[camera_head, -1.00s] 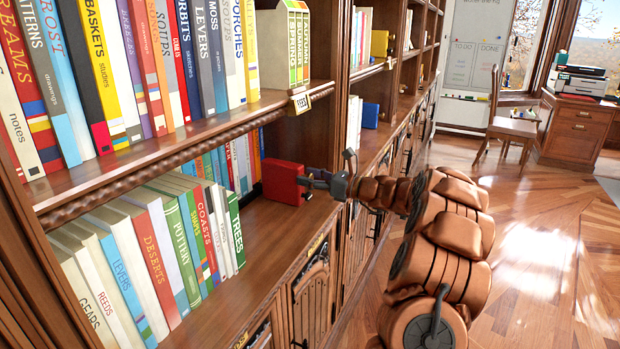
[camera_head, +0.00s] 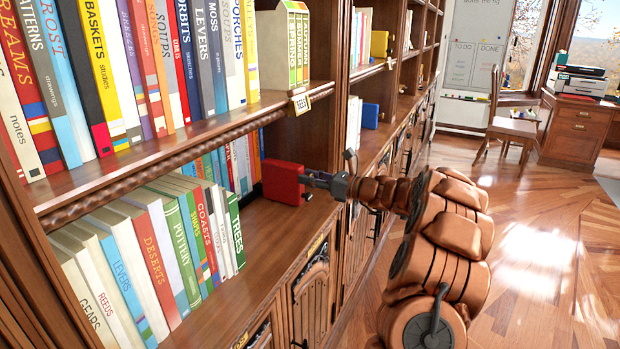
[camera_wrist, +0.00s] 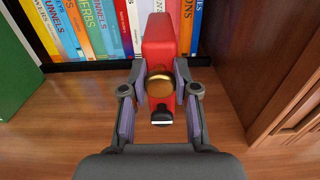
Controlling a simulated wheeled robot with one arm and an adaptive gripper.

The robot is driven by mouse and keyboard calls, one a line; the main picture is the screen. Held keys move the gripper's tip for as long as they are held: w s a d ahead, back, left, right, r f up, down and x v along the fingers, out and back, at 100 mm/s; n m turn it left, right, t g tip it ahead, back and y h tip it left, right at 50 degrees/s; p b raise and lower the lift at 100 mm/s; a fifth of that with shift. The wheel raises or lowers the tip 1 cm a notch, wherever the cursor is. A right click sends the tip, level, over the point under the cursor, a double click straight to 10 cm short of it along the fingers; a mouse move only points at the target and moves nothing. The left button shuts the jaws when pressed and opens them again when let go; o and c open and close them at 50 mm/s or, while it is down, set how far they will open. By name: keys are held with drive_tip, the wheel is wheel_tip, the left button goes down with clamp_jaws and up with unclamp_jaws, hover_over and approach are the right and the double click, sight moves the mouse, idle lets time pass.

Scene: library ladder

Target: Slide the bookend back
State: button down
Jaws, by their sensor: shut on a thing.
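The red bookend (camera_head: 284,182) stands on the lower shelf, near its right end by the upright, and shows from above in the wrist view (camera_wrist: 160,35). A round brass knob (camera_wrist: 160,86) is on its near side. My gripper (camera_head: 312,180) reaches in from the right, and in the wrist view (camera_wrist: 160,88) its two fingers are closed on the knob from both sides. In the head view the knob is hidden by the fingers. The front row of books, ending with the green TREES book (camera_head: 235,228), stands left of the bookend with bare shelf between.
A back row of books (camera_wrist: 90,30) stands behind the bookend. The wooden upright (camera_wrist: 268,70) is close on the right, and a green book side (camera_wrist: 15,75) is at the left in the wrist view. The shelf board (camera_head: 275,235) in front is clear.

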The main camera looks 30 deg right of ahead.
drive_tip(key=shift+w+d+r+p, duration=0.35)
drive_tip(key=shift+d+p, duration=0.05)
drive_tip(key=shift+p, duration=0.2)
drive_tip(key=d+p, duration=0.1)
drive_tip(key=w+d+p, duration=0.1)
drive_tip(key=p, duration=0.1)
drive_tip(key=shift+w+d+f, duration=0.25)
drive_tip(key=shift+w+d, duration=0.05)
drive_tip(key=shift+d, duration=0.1)
drive_tip(key=c, duration=0.9)
unclamp_jaws()
drive_tip(key=shift+f, duration=0.1)
drive_tip(key=v, duration=1.2)
